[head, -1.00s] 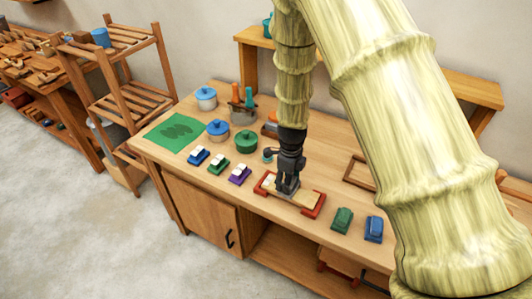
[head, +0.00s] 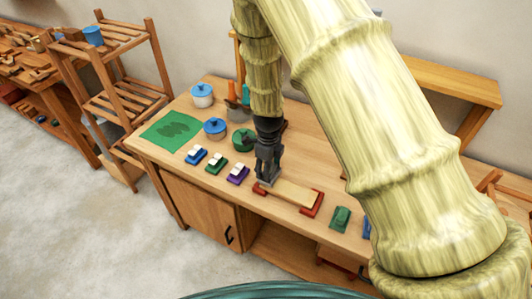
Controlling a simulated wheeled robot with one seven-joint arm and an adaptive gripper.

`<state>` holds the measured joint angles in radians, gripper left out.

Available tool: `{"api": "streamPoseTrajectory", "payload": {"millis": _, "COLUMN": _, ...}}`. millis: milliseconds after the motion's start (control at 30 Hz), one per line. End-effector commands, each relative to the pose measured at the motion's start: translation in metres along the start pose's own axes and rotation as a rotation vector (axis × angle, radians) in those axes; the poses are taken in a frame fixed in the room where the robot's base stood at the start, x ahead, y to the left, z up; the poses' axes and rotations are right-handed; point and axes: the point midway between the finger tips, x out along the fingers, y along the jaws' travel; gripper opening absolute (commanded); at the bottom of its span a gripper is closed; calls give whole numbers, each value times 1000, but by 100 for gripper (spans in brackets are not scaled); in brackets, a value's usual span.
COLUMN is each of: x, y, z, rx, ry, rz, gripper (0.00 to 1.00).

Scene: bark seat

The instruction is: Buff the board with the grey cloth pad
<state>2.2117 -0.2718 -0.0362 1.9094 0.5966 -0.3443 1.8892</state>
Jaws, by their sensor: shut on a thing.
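The pale wooden board (head: 292,194) lies on the workbench between red end holders, one at its right end (head: 313,206) and one at its left end (head: 260,190). My gripper (head: 266,178) points down at the board's left end and is shut. What it holds is mostly hidden by the fingers; I take it to be the grey cloth pad, low over or on the board. I cannot tell whether it touches the wood. The middle and right of the board are bare.
Blue, green and purple blocks with white tops (head: 216,163) stand left of the board. Lidded pots (head: 215,128) and a green mat (head: 172,130) are behind them. A dark green block (head: 341,217) stands to the right. A raised wooden shelf (head: 440,82) runs along the back.

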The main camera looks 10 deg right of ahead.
Motion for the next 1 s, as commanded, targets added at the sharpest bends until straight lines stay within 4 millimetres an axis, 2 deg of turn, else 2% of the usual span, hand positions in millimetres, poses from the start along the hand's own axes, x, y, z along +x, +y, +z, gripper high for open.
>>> {"api": "streamPoseTrajectory", "payload": {"millis": 33, "x": -8, "y": -1, "z": -1, "rx": 1, "ry": 0, "rz": 0, "gripper": 27}}
{"api": "streamPoseTrajectory", "payload": {"millis": 500, "x": -49, "y": -6, "z": -9, "rx": 16, "ry": 0, "rz": -2, "gripper": 27}}
{"api": "streamPoseTrajectory", "payload": {"millis": 1000, "x": -54, "y": -6, "z": -11, "rx": 18, "ry": 0, "rz": -1, "gripper": 27}}
